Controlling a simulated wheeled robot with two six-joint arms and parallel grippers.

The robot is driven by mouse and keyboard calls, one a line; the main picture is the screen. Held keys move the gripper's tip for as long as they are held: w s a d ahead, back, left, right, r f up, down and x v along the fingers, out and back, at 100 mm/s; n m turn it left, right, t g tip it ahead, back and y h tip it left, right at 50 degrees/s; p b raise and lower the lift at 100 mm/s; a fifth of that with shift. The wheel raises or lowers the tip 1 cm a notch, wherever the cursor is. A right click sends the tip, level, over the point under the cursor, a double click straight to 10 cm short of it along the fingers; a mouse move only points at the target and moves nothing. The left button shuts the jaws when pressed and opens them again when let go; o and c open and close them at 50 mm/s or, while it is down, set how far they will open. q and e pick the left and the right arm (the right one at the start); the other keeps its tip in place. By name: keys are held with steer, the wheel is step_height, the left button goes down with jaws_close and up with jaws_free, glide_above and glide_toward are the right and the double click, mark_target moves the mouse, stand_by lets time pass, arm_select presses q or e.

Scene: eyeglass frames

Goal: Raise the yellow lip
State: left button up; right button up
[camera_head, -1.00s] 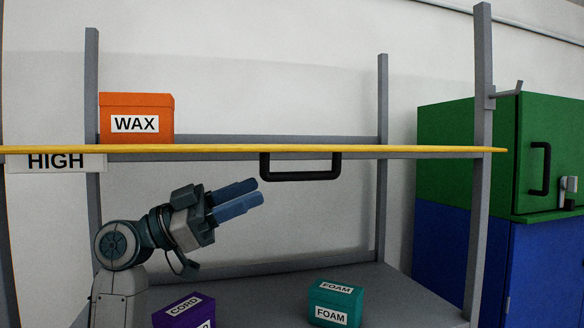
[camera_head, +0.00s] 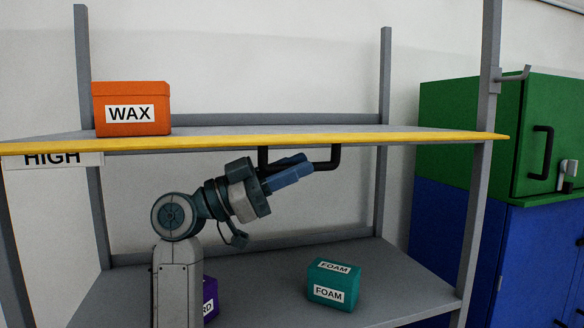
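The yellow lip (camera_head: 400,138) runs along the front edge of the upper shelf, roughly level. A black handle (camera_head: 335,158) hangs below it near the middle. My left gripper (camera_head: 298,170) is just under the lip, its blue fingers pointing right and slightly up. The fingers overlap the handle in view and hide part of its lower bar. I cannot tell whether they touch it or how far apart they are. My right gripper is not in view.
An orange WAX box (camera_head: 131,95) sits on the upper shelf at left, above a HIGH label (camera_head: 50,159). A teal FOAM box (camera_head: 333,284) and a partly hidden purple box (camera_head: 210,300) stand on the lower shelf. Grey posts (camera_head: 470,220) frame the rack. A green cabinet (camera_head: 470,130) stands right.

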arm_select(q)
jaws_close()
steer(key=shift+s+r, duration=0.1)
